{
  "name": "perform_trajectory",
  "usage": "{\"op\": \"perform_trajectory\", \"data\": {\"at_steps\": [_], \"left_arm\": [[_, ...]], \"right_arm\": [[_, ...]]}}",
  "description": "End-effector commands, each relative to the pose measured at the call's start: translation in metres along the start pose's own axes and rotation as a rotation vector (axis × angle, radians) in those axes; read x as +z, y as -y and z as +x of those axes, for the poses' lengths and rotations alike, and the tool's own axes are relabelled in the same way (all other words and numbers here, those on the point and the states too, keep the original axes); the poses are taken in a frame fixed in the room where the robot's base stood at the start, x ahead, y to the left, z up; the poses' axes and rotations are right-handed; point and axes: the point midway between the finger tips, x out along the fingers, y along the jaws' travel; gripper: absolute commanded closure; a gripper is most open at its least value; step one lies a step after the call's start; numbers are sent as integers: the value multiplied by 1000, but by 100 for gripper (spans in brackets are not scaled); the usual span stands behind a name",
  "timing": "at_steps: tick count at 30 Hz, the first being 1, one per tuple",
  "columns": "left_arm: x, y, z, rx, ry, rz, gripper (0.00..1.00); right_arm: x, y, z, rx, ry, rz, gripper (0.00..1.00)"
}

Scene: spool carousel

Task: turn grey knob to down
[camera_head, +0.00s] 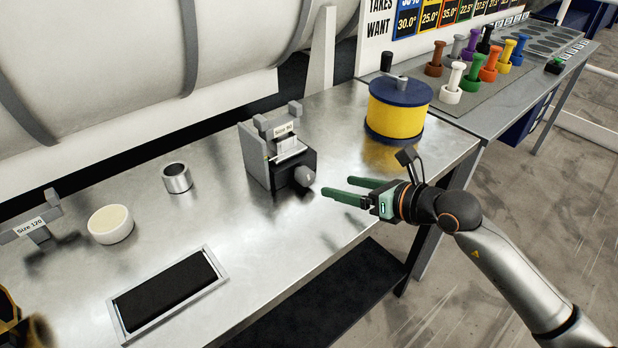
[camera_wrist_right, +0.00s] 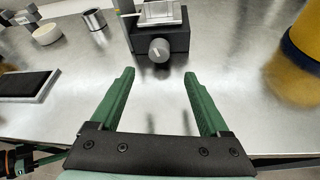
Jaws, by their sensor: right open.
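The grey knob (camera_head: 304,176) sticks out from the front of a grey and black box (camera_head: 262,160) labelled "Size 90". In the right wrist view the knob (camera_wrist_right: 159,50) shows a light pointer line near its upright direction. My right gripper (camera_head: 346,189) is open and empty, its green fingers pointing at the knob from the right. In the right wrist view the fingers (camera_wrist_right: 158,78) are spread wide below the knob and apart from it. My left gripper cannot be made out in the head view.
A yellow spool with a blue lid (camera_head: 396,112) stands right of the box. A metal cup (camera_head: 177,178), a white bowl (camera_head: 110,225) and a black pad in a frame (camera_head: 168,290) lie to the left. The metal table (camera_head: 235,235) is clear before the box.

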Motion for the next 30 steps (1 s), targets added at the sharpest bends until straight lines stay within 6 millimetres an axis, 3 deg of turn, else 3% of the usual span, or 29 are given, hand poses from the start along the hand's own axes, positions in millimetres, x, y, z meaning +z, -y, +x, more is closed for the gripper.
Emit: {"op": "perform_trajectory", "data": {"at_steps": [9,15,21,30], "left_arm": [[-2,1,-1,-2,-6,0,50],[1,1,-1,-3,-2,0,50],[2,2,0,-3,3,-1,50],[3,2,0,-3,5,-1,50]], "right_arm": [[2,-1,62,3,3,3,21],[1,-1,89,3,2,4,21],[1,-1,101,3,3,3,21],[1,-1,102,3,3,3,21]]}}
